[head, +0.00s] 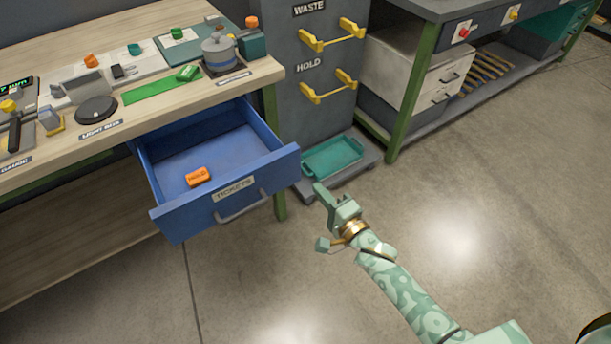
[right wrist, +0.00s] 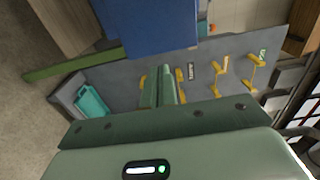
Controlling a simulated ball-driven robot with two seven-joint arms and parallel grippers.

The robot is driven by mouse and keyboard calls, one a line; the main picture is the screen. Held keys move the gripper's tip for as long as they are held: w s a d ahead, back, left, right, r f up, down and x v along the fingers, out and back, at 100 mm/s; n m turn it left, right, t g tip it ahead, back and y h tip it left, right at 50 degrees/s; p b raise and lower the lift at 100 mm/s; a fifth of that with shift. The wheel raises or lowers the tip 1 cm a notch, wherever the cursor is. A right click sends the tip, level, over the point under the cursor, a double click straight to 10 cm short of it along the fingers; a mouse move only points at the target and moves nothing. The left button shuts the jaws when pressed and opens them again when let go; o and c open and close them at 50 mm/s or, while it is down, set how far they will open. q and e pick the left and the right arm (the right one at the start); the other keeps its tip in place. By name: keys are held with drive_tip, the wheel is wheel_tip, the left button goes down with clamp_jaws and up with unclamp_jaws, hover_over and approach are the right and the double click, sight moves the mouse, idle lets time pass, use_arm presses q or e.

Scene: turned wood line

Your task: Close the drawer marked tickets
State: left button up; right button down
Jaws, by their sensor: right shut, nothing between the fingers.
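The blue drawer (head: 180,215) marked TICKETS is pulled out from under the wooden workbench (head: 230,90). Its grey handle (head: 243,208) is on the front panel, below the label (head: 233,188). An orange block (head: 198,176) marked HOLD lies inside on the drawer floor. My right gripper (head: 321,190) is shut and empty, just right of the drawer's front corner, apart from it in the head view. In the right wrist view the shut fingers (right wrist: 168,75) point toward the blue drawer (right wrist: 150,25). My left gripper is not in view.
A grey cabinet (head: 295,90) with yellow handles, marked WASTE and HOLD, stands right of the bench. A teal tray (head: 333,158) sits low before it. A green bench leg (head: 274,120) stands behind the drawer's right side. The floor in front is clear.

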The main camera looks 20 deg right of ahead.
sight(299, 167)
drive_tip(key=b+x, duration=0.2)
drive_tip(key=x, duration=0.3)
drive_tip(key=shift+w+a+f, duration=0.1)
drive_tip(key=shift+w+f, duration=0.05)
drive_tip(key=shift+w, duration=0.2)
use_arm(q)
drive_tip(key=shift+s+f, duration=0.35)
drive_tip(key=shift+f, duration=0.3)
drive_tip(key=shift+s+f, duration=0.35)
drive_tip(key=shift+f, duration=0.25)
use_arm(e)
drive_tip(key=shift+w+a, duration=0.15)
drive_tip(key=shift+w, duration=0.3)
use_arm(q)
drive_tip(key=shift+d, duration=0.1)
